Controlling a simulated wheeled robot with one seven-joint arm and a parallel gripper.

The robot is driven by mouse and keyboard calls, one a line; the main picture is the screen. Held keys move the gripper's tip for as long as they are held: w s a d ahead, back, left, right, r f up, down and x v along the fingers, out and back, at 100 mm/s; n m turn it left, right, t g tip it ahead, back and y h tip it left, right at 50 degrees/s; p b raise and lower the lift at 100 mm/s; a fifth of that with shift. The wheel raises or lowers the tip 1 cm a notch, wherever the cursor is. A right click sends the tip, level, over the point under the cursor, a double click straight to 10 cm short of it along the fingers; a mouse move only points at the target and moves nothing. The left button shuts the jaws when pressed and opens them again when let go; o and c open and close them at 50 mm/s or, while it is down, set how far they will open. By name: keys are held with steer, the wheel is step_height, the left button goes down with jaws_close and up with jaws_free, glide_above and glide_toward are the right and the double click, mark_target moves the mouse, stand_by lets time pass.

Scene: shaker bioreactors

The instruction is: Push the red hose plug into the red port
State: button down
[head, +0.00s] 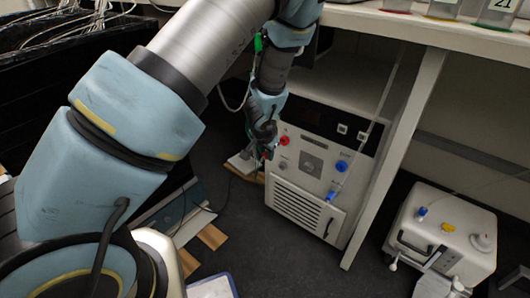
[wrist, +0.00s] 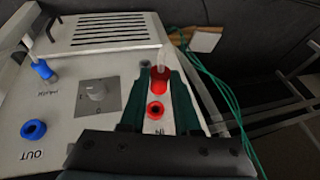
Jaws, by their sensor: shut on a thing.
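My gripper (head: 263,148) is beside the left edge of the front panel of a white unit (head: 313,157). In the wrist view its two dark green fingers (wrist: 160,78) are shut on the red hose plug (wrist: 159,82), which has a pale, clear hose stub. The red port (wrist: 156,109), a ring with a dark hole near the "IN" label, shows between the fingers, apart from the plug in the picture. The red port also shows in the head view (head: 284,141), just right of my gripper. The plug cannot be made out in the head view.
Green cables (wrist: 215,85) run along the unit's right side in the wrist view. A bench (head: 450,35) overhangs the unit. A white box (head: 443,232) stands to the right.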

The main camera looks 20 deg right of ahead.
steer(key=shift+w+d+p, duration=0.3)
steer(key=shift+w+d, duration=0.25)
steer(key=shift+d, duration=0.4)
steer(key=shift+w+d+p, duration=0.3)
steer(key=shift+w+d, duration=0.2)
steer(key=shift+d, duration=0.4)
steer(key=shift+w+d+p, duration=0.25)
steer(key=shift+w+d, duration=0.05)
steer(key=shift+d, duration=0.25)
steer(key=shift+w+d+p, duration=0.25)
steer(key=shift+d, duration=0.25)
stand_by(0.6)
steer(key=c, duration=0.5)
jaws_free()
steer(key=shift+c, duration=0.2)
steer(key=shift+r, duration=0.15)
steer(key=p+v, duration=0.1)
steer(key=v, duration=0.9)
steer(key=shift+r, duration=0.25)
steer(key=shift+s+a, duration=0.1)
steer(key=shift+a, duration=0.1)
